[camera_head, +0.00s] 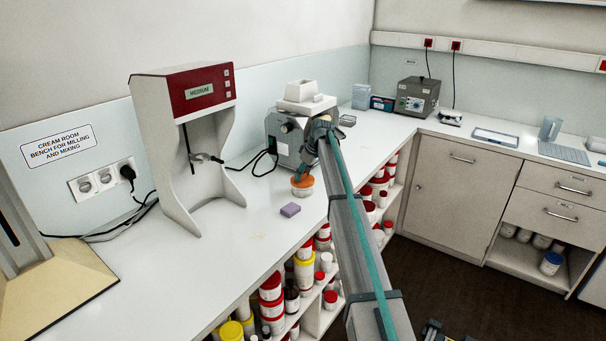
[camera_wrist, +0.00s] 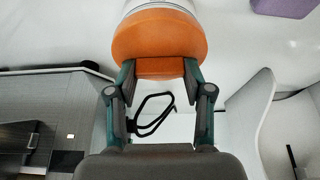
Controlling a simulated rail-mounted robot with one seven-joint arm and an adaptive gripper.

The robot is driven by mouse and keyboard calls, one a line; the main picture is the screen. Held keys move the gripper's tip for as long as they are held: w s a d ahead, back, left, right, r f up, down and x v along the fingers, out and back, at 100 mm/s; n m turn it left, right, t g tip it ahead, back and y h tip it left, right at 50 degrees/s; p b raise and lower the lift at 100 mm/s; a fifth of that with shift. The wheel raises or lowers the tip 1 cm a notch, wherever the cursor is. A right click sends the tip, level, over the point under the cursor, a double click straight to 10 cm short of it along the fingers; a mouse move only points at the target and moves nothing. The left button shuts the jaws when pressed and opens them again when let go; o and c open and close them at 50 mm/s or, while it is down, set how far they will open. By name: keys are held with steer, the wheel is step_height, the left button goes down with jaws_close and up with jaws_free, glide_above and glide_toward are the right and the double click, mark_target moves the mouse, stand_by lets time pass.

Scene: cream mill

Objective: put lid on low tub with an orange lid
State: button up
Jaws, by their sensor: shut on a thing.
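The low white tub (camera_head: 303,192) stands on the bench in front of the mill, its orange lid (camera_head: 302,181) at its top. My gripper (camera_head: 301,172) reaches down to the lid from above. In the wrist view my gripper (camera_wrist: 160,68) has one finger on each side of the orange lid (camera_wrist: 158,36), shut on its near edge. The white tub (camera_wrist: 160,6) shows just beyond the lid at the top edge. The lid lies against the tub's top; I cannot tell whether it is fully seated.
A purple sponge-like block (camera_head: 290,210) lies close in front of the tub, also in the wrist view (camera_wrist: 284,6). The grey mill (camera_head: 284,140) stands behind, a white-and-red mixer (camera_head: 197,95) to the left. Tubs and jars (camera_head: 272,300) fill shelves below the bench edge.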

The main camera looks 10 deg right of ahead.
steer(key=o, duration=0.9)
steer(key=o, duration=0.4)
steer(key=shift+c, duration=0.2)
steer(key=shift+r+p, duration=1.3)
steer(key=shift+r, duration=2.25)
